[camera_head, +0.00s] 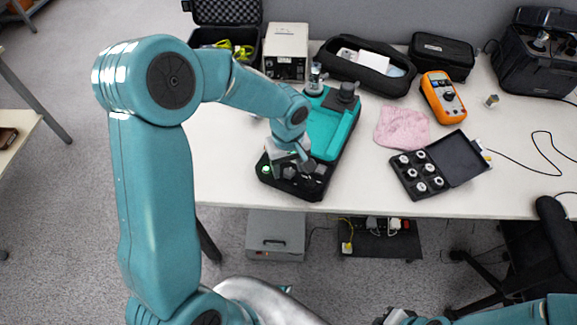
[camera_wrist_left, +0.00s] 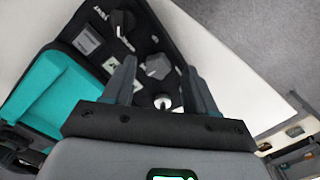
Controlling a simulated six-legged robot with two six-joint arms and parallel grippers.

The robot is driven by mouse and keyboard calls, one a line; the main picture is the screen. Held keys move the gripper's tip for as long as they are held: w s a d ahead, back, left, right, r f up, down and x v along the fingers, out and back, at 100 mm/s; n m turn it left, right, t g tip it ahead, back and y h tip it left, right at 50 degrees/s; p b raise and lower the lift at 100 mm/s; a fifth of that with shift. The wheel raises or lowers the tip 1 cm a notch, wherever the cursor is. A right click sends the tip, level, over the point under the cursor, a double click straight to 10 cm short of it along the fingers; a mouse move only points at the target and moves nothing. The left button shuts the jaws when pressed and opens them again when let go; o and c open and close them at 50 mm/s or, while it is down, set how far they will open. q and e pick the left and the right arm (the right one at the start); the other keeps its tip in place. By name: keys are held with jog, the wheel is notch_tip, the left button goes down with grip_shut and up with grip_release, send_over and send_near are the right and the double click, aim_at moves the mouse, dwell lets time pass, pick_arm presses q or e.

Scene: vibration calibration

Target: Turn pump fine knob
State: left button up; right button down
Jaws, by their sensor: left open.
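The teal device (camera_head: 330,125) stands on the white table with a black control panel (camera_head: 310,190) at its near end. In the left wrist view the panel carries a dark grey faceted knob (camera_wrist_left: 157,66), a black knob (camera_wrist_left: 123,22) and a small silver knob (camera_wrist_left: 163,102). My left gripper (camera_wrist_left: 161,72) is open above the panel. Its fingers appear either side of the faceted knob; contact is not visible. In the head view this gripper (camera_head: 298,158) partly covers the panel.
A black case of white-topped parts (camera_head: 405,183), a pink cloth (camera_head: 402,127) and an orange meter (camera_head: 443,98) lie right of the device. A beige box (camera_head: 286,50) and black cases stand behind. My right arm (camera_head: 500,311) is low at the bottom right, its gripper unclear.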

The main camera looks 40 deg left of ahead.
pick_arm(q)
jog(key=shift+w+d+f, duration=0.1)
jog(key=shift+w+f, duration=0.05)
jog(key=shift+f, duration=0.3)
jog(key=shift+c, duration=1.3)
jog(key=c, duration=0.8)
